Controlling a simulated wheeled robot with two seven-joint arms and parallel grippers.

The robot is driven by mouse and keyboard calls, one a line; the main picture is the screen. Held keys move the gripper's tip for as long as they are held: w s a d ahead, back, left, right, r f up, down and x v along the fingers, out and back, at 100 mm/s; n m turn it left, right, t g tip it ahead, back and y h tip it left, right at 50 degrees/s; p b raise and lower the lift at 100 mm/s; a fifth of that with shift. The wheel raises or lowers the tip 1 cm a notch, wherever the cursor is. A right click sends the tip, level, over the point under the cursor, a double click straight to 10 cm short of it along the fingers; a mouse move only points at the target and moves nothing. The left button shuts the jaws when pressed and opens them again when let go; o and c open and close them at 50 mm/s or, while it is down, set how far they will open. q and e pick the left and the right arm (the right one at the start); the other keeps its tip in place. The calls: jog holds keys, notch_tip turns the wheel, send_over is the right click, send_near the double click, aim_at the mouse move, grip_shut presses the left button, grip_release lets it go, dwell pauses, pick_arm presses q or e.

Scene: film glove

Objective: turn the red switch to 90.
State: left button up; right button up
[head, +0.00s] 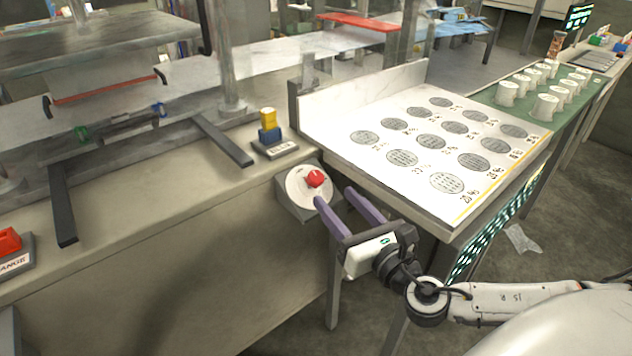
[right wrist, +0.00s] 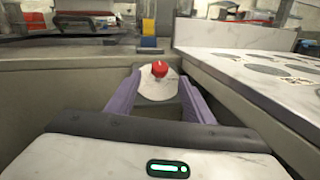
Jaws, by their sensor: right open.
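The red switch (head: 315,178) is a small red knob on a round white dial plate (head: 297,188), set on a grey box at the side of the counter. It also shows in the right wrist view (right wrist: 160,69), just beyond the fingers. My right gripper (head: 333,195) is open, its two purple fingers pointing at the dial. In the head view the left finger's tip is close to the knob and the other finger is to the right. In the right wrist view the knob stands centred between the fingers; I cannot tell whether they touch it. My left gripper is out of view.
A white board with printed circles (head: 430,150) lies on a table right of the dial, its edge close to my right gripper. A yellow and blue block (head: 269,127) stands on the counter behind. White cups (head: 545,106) stand on a green mat (head: 483,97).

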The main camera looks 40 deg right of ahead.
aim_at(318, 181)
jog(key=w, duration=0.6)
jog(key=w+d, duration=0.1)
jog(key=w, duration=0.2)
jog(key=shift+w, duration=0.3)
jog(key=shift+c, duration=0.5)
